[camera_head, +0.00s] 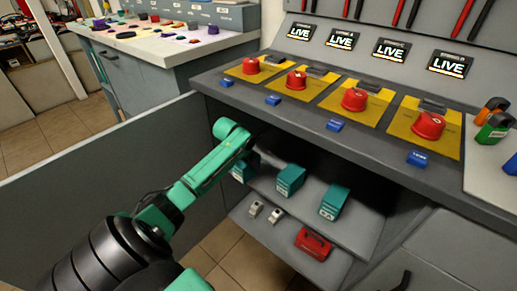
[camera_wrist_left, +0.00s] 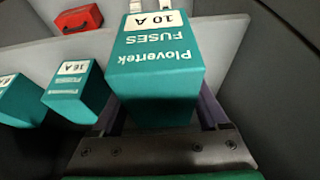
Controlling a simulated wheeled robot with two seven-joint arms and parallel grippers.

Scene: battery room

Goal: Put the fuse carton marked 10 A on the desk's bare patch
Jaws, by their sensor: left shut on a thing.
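My left gripper (camera_wrist_left: 160,118) is shut on a teal fuse carton (camera_wrist_left: 155,70); its white label reads 10 A, upside down in the left wrist view. In the head view this carton (camera_head: 240,173) shows in part beyond my left arm, at the left of the open cabinet's upper shelf. I cannot tell if it touches the shelf. A carton marked 16 A (camera_wrist_left: 77,90) stands beside it; another teal carton (camera_wrist_left: 22,100) is further left, its marking partly cut off. A light surface (camera_head: 488,185) at the desk's right edge has bare room. My right gripper is not in view.
A red box (camera_head: 313,244) and two small pale items (camera_head: 265,212) lie on the lower shelf. The desk (camera_head: 300,112) overhangs the cabinet and carries several red knobs on yellow plates. An open grey door (camera_head: 95,165) stands at left. Bottles (camera_head: 493,122) stand at right.

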